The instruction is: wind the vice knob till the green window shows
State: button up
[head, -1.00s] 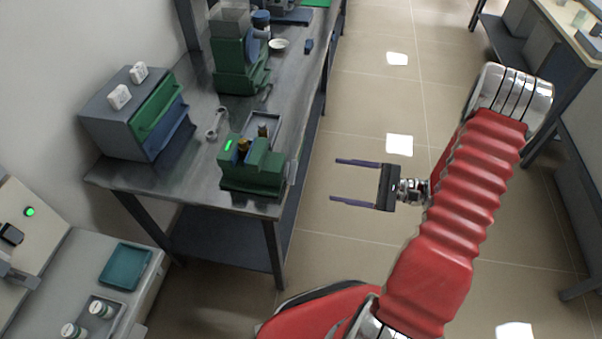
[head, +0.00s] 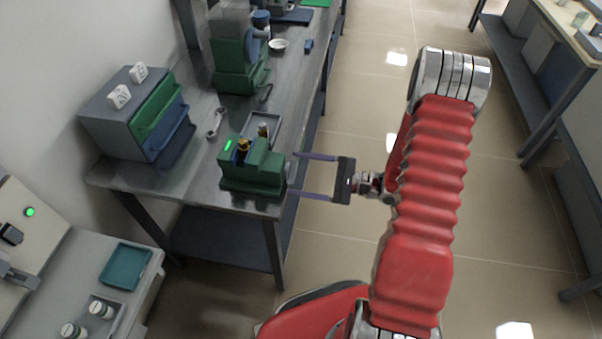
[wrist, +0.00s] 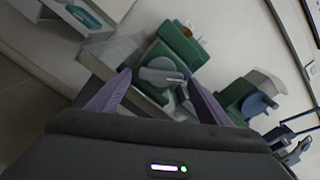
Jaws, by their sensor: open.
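The green vice (head: 262,174) stands on the near end of the metal bench, with a brass-coloured piece at its top. A bright green window (head: 228,145) shows on its upper left. Its grey round knob (wrist: 161,74) with a raised bar faces me in the wrist view; in the head view it is hard to make out. My gripper (head: 295,173) is open and empty, fingers pointing left at the vice's right side. In the wrist view the fingers lie either side of the knob; I cannot tell whether they touch it.
A grey cabinet (head: 118,122) with green and blue drawers stands left of the vice. A wrench (head: 214,122) and a grey tray (head: 263,126) lie behind it. A larger green machine (head: 236,70) stands further back. The floor right of the bench is clear.

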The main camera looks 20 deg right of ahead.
jog(key=shift+c, duration=0.5)
jog(key=c, duration=0.9)
jog(key=shift+c, duration=0.2)
jog(key=shift+a+m, duration=0.1)
jog(key=shift+m, duration=1.3)
jog(key=o, duration=1)
jog(key=shift+o, duration=0.2)
